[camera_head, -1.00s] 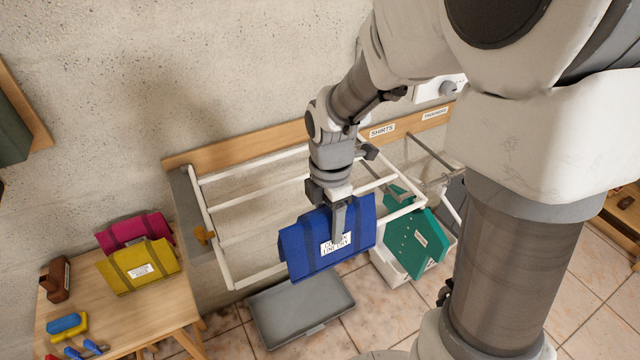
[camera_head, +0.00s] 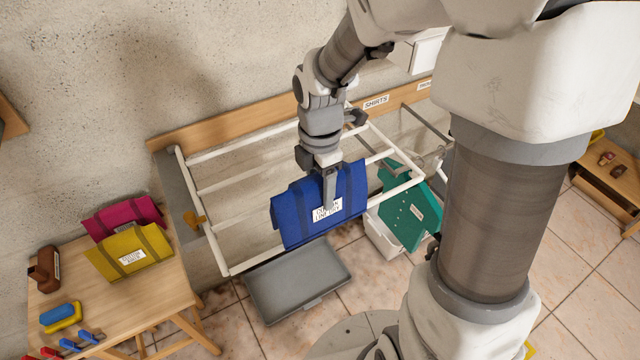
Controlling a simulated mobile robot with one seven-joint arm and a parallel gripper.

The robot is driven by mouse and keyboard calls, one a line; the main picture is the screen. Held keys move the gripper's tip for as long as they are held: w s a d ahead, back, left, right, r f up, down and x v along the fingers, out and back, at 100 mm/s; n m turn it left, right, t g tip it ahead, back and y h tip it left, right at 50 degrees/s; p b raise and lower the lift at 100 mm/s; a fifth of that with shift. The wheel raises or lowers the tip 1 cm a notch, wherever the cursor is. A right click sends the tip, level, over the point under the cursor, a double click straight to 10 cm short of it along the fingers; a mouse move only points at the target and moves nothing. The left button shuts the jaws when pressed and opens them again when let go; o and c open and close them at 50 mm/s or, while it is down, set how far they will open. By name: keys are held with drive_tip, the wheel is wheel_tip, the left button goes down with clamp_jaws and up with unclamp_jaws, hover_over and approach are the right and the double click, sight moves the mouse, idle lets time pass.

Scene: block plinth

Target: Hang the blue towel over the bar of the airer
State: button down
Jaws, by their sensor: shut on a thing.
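The blue towel (camera_head: 295,220) is folded with darker bands and a white printed label. It hangs at the front of the white airer (camera_head: 219,227), to the left of the green board. My gripper (camera_head: 329,195) is shut on the blue towel at its upper edge, with a finger in front of the label. The towel overlaps the airer's front bar (camera_head: 253,262) in the picture. I cannot tell whether it rests on that bar or is held clear of it.
A grey tray (camera_head: 298,282) lies on the tiled floor below. A green thing (camera_head: 412,213) hangs at the airer's right, above a white bin (camera_head: 382,238). A wooden table (camera_head: 165,290) at left holds a yellow towel (camera_head: 128,253), a magenta towel (camera_head: 122,216) and small items.

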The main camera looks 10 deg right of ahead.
sight(320, 222)
wheel_tip(320, 222, down, 16)
drive_tip(key=b, duration=1)
drive_tip(key=shift+r+b, duration=0.25)
drive_tip(key=shift+b, duration=0.05)
drive_tip(key=shift+f, duration=0.15)
idle(1.0)
drive_tip(key=shift+f, duration=0.6)
drive_tip(key=shift+c, duration=0.2)
unclamp_jaws()
drive_tip(key=shift+o, duration=0.2)
wheel_tip(320, 222, up, 5)
drive_tip(key=p, duration=0.4)
drive_tip(key=shift+r, duration=0.1)
idle(0.4)
